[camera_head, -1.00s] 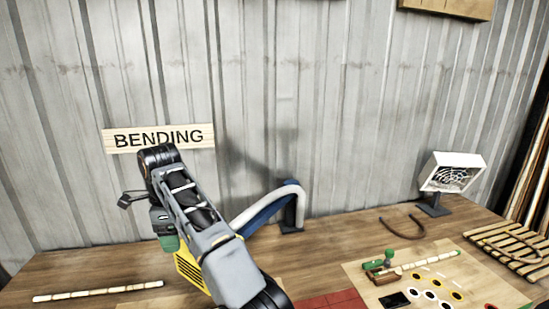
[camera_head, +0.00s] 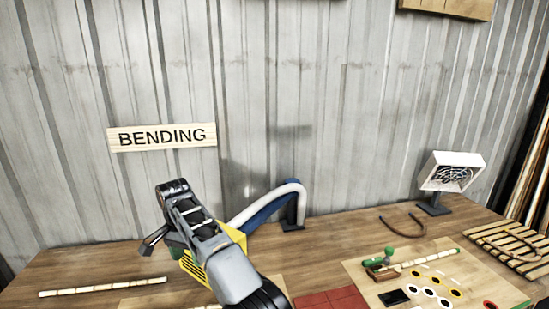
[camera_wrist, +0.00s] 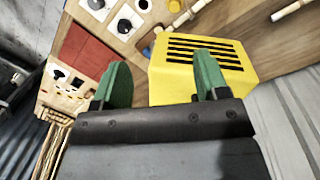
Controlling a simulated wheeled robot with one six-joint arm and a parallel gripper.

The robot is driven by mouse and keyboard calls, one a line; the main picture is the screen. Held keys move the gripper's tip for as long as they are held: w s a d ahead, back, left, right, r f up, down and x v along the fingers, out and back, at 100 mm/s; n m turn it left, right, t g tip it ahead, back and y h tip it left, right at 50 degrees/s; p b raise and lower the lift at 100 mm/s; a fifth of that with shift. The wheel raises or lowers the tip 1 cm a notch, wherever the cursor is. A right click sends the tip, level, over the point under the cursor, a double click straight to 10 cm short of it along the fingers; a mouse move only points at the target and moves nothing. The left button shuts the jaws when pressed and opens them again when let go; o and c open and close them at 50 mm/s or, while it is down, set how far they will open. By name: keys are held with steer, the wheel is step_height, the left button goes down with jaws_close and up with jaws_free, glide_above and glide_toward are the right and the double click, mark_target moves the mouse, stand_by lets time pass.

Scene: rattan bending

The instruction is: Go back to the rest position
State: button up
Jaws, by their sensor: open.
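My gripper (camera_wrist: 160,85) shows in the wrist view with its two green fingers apart and nothing between them. Beyond the fingers is a yellow slotted box (camera_wrist: 205,60), which lies past the gap and to its right. In the head view my arm rises from the bottom centre, and the yellow box (camera_head: 200,270) is partly hidden behind it. The fingertips are mostly hidden in the head view by my own arm.
A bamboo stick (camera_head: 100,287) lies on the wooden table (camera_head: 75,262) at the left. A blue and white curved form (camera_head: 270,207), a bent brown piece (camera_head: 405,225), a white fan-like unit (camera_head: 452,172) and a slatted rack (camera_head: 510,243) stand or lie rightward. The corrugated wall is behind.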

steer(key=s+d+n+t+y+b, duration=0.25)
steer(key=d+n, duration=0.35)
steer(key=d, duration=1.4)
steer(key=s+d+f+m+t+h+b, duration=0.1)
steer(key=s+d+f+m+t, duration=0.1)
steer(key=s+d, duration=1.4)
steer(key=d+f+t, duration=0.1)
steer(key=d, duration=0.2)
steer(key=shift+s+d+f+b, duration=0.3)
steer(key=shift+s+d, duration=0.1)
steer(key=shift+a+h, duration=0.1)
steer(key=shift+h, duration=0.15)
